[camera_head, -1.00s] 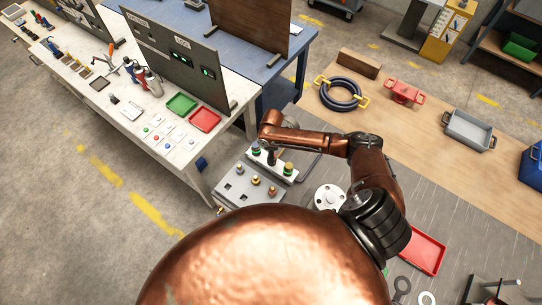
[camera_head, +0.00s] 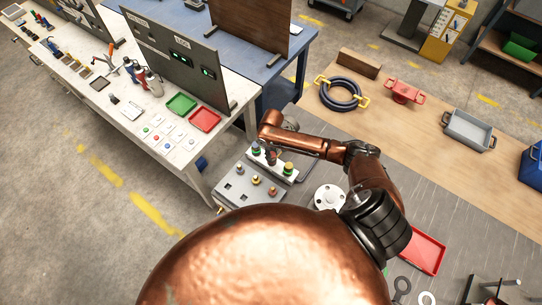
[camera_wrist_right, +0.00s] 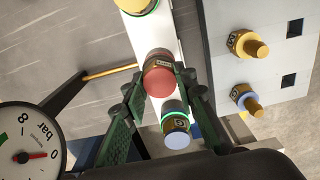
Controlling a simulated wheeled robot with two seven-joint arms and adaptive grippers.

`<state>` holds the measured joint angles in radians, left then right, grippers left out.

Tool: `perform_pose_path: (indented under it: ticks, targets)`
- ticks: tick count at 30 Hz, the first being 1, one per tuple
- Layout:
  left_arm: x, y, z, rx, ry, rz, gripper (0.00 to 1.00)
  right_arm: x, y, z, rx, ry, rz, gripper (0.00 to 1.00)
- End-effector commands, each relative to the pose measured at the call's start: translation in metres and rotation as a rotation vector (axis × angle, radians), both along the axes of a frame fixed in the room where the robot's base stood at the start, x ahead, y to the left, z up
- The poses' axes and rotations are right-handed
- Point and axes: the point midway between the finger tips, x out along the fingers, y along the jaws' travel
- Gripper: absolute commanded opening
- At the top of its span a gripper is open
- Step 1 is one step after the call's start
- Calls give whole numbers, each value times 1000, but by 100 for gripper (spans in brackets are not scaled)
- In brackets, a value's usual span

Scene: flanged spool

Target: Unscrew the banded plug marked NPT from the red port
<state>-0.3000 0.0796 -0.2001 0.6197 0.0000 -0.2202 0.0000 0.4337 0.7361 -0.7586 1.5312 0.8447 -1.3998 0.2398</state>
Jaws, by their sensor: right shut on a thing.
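My right gripper (camera_wrist_right: 158,98) is shut on the red-topped plug (camera_wrist_right: 160,82), with one green-padded finger on each side. The plug has a brown band with a small label, which I cannot read for sure. It stands on the white block (camera_wrist_right: 172,38), between a yellow-topped plug (camera_wrist_right: 128,4) and a blue-topped plug (camera_wrist_right: 177,138). The red port under it is hidden. In the head view, my right gripper (camera_head: 270,157) points down over the white block (camera_head: 277,172), and its fingertips are too small to make out. My left gripper is not in view.
A grey plate (camera_head: 236,190) with brass plugs lies beside the block. A round bar gauge (camera_wrist_right: 28,150) is close to the gripper at left. A white flanged disc (camera_head: 328,198) and red tray (camera_head: 428,252) lie to the right. A white bench (camera_head: 180,165) stands at left.

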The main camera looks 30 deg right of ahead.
Motion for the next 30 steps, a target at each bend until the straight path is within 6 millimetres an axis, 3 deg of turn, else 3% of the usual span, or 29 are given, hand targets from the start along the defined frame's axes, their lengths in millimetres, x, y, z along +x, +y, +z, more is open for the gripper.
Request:
perform_pose_path:
  ticks: [8, 14, 30]
  targets:
    - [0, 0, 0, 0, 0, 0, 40, 0, 0, 0, 0, 0, 1, 1]
    - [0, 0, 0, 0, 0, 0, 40, 1, 0, 1, -1, -2, 44, 0]
    - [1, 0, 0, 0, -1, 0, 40, 0, -1, 2, -2, 0, 865, 0]
